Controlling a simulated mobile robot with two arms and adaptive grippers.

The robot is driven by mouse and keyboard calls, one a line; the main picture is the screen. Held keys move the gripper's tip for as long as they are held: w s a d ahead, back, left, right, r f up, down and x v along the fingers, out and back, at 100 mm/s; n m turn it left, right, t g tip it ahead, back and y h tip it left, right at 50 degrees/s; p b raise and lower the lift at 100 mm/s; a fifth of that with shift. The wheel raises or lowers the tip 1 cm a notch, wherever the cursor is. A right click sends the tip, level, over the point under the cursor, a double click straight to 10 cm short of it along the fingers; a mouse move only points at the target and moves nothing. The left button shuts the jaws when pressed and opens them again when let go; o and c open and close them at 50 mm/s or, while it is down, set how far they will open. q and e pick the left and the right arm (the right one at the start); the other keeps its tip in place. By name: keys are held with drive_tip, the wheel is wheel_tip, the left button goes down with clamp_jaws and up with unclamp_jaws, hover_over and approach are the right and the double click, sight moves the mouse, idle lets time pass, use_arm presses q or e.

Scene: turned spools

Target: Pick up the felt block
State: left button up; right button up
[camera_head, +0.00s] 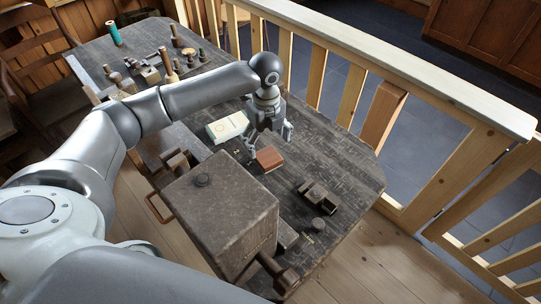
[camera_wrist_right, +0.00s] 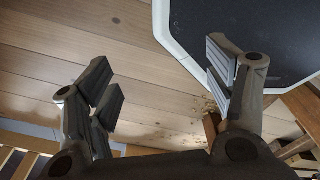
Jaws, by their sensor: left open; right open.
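A small reddish-brown block (camera_head: 268,159), which looks like the felt block, lies on the dark wooden table (camera_head: 345,172). My left gripper (camera_head: 269,139) is open just above and behind the block, with its fingers pointing down. Nothing shows between its fingers, and I cannot tell whether a finger touches the block. My right gripper (camera_wrist_right: 161,92) is open and empty in the right wrist view, over a plank floor (camera_wrist_right: 150,60). The block does not show in that view.
A pale box or book (camera_head: 227,127) lies left of the left gripper. A large dark machine housing (camera_head: 222,205) stands in front. A small dark metal piece (camera_head: 318,195) lies to the right. Several turned pieces and a teal spool (camera_head: 113,33) stand farther back. A wooden railing (camera_head: 385,113) runs behind.

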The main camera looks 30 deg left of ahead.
sight(268, 156)
use_arm(q)
drive_tip(key=shift+f, duration=0.75)
drive_tip(key=f, duration=0.1)
drive_tip(key=f+p, duration=0.1)
drive_tip(key=f, duration=0.2)
drive_tip(key=shift+s+d+f, duration=0.15)
drive_tip(key=shift+d+f, duration=0.05)
drive_tip(key=shift+d, duration=0.05)
drive_tip(key=shift+f, duration=0.35)
drive_tip(key=shift+c, duration=1.3)
drive_tip(key=c, duration=0.9)
drive_tip(key=shift+o, duration=0.2)
use_arm(e)
drive_tip(key=shift+w+d+r, duration=0.2)
drive_tip(key=shift+w+r, duration=0.5)
drive_tip(key=shift+r, duration=0.1)
